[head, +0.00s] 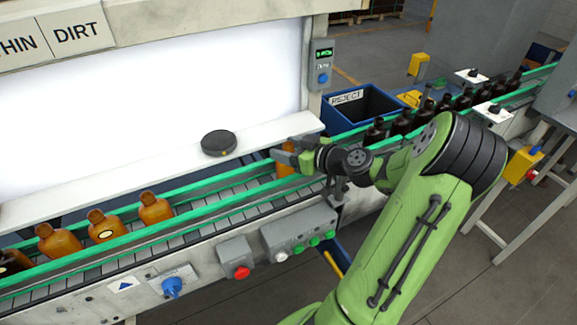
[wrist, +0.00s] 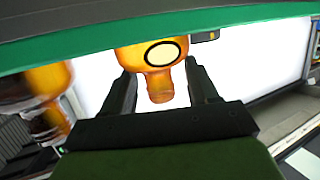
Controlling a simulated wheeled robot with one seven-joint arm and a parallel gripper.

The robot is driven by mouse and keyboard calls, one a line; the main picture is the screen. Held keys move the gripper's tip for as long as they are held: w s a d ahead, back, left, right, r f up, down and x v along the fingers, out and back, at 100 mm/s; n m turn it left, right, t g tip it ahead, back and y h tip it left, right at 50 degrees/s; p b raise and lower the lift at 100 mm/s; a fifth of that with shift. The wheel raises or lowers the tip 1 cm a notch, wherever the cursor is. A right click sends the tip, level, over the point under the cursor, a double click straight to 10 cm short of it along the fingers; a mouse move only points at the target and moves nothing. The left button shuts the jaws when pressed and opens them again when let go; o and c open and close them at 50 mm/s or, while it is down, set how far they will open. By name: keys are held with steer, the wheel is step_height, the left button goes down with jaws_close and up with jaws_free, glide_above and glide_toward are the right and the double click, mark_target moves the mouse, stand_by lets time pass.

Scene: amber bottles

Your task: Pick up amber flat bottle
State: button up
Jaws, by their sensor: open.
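An amber flat bottle (head: 283,167) stands on the conveyor in front of the white panel, largely hidden behind my gripper (head: 289,158) in the head view. In the wrist view the amber flat bottle (wrist: 152,56) appears neck down, with a pale oval label ringed in black. My gripper (wrist: 160,82) is open there, one dark finger on each side of the bottle's neck and shoulder. A gap shows beside the neck on both sides. Contact at the shoulder cannot be told.
Several amber bottles (head: 104,226) stand to the left on the belt, between green guide rails (head: 165,225). Darker bottles (head: 401,122) line the belt at right. A black round disc (head: 218,142) lies on the white ledge. A blue reject bin (head: 345,98) stands behind the belt.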

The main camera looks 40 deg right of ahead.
jaws_close()
step_height(320, 180, up, 10)
steer(key=shift+r+p, duration=0.1)
steer(key=shift+p, duration=0.7)
